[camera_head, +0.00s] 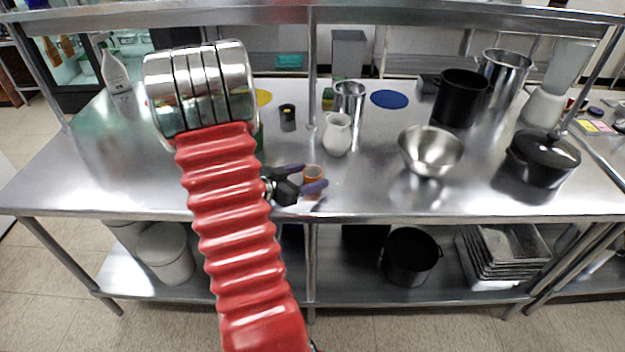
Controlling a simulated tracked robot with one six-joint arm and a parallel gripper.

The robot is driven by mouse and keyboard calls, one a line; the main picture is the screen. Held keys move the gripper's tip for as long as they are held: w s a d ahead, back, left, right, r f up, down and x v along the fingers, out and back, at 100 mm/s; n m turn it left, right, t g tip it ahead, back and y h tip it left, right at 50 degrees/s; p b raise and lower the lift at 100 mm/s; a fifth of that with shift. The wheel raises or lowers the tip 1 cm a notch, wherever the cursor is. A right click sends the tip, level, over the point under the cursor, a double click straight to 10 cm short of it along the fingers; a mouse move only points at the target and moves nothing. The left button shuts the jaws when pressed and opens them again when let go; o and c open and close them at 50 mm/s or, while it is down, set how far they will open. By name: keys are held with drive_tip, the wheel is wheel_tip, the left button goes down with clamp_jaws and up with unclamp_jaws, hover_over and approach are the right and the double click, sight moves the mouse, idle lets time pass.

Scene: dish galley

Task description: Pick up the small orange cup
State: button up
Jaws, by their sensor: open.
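The small orange cup (313,174) stands upright on the steel table near its front edge, right of my red arm. My gripper (314,178) is open, with its two purple-tipped fingers pointing right. One finger shows behind or left of the cup and the other in front of its lower part. The cup appears to be between the fingers; I cannot tell whether they touch it. Part of the gripper's base is hidden behind my arm.
A white pitcher (337,135) stands just behind the cup, with a steel container (349,97) beyond it. A steel bowl (430,150) and a black lidded pot (543,158) are to the right. A small black cup (287,117) stands behind. The table front between gripper and bowl is clear.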

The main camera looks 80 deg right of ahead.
drive_tip(key=shift+c, duration=0.2)
drive_tip(key=c, duration=1.1)
drive_tip(key=shift+r, duration=0.1)
wheel_tip(320, 180, up, 10)
idle(0.4)
idle(0.4)
